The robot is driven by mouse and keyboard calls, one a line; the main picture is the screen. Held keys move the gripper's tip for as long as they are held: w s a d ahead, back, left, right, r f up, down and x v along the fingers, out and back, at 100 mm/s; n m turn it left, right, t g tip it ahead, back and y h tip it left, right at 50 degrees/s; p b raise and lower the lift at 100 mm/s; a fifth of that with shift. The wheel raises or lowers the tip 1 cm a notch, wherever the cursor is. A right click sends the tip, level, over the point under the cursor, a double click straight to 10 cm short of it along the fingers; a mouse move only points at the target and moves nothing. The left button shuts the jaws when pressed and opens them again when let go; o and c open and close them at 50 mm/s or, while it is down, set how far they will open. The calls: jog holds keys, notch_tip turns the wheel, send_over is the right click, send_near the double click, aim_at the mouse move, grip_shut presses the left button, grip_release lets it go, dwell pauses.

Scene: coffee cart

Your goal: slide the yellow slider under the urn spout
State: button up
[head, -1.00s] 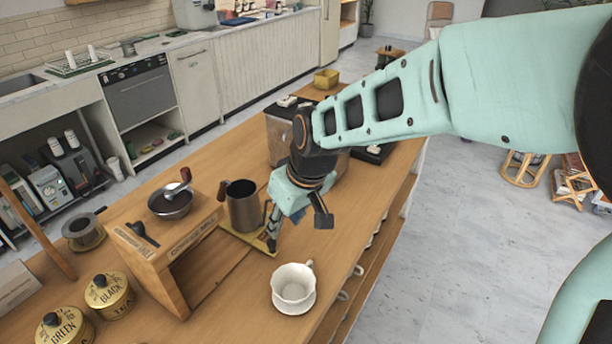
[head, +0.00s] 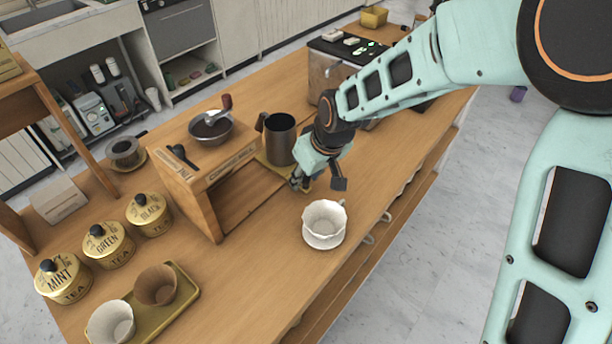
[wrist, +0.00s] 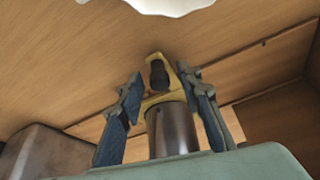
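The yellow slider (head: 270,166) lies on the cart top beside the wooden stand, with a dark metal pitcher (head: 281,138) on it. In the wrist view the slider (wrist: 158,99) narrows to an end with a black knob (wrist: 159,75). My gripper (head: 301,183) is low over that end. In the wrist view its fingers (wrist: 160,76) are apart, one on each side of the knob; contact is unclear. A steel box with a black top (head: 322,76), possibly the urn, stands behind my arm. I cannot make out a spout.
A white cup on a saucer (head: 325,222) stands close in front of my gripper. The wooden stand (head: 205,205) with a bowl (head: 211,131) is to the left. Tea tins (head: 108,245) and a tray with two cups (head: 178,312) are at front left.

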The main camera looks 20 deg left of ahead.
jog(key=shift+f, duration=0.1)
jog(key=shift+c, duration=0.7)
grip_shut()
jog(key=shift+w, duration=0.15)
jog(key=w+d, duration=0.1)
jog(key=w, duration=0.4)
jog(key=w+d+p, duration=0.1)
jog(key=w+d, duration=0.1)
jog(key=w, duration=0.4)
jog(key=w+d, duration=0.1)
jog(key=w, duration=0.4)
jog(key=shift+w+d+p, duration=0.25)
jog(key=shift+d+p, duration=0.1)
jog(key=shift+d, duration=0.05)
jog(key=shift+w+d, duration=0.15)
jog(key=shift+w, duration=0.3)
jog(key=shift+o, duration=0.7)
grip_release()
jog(key=shift+w, duration=0.15)
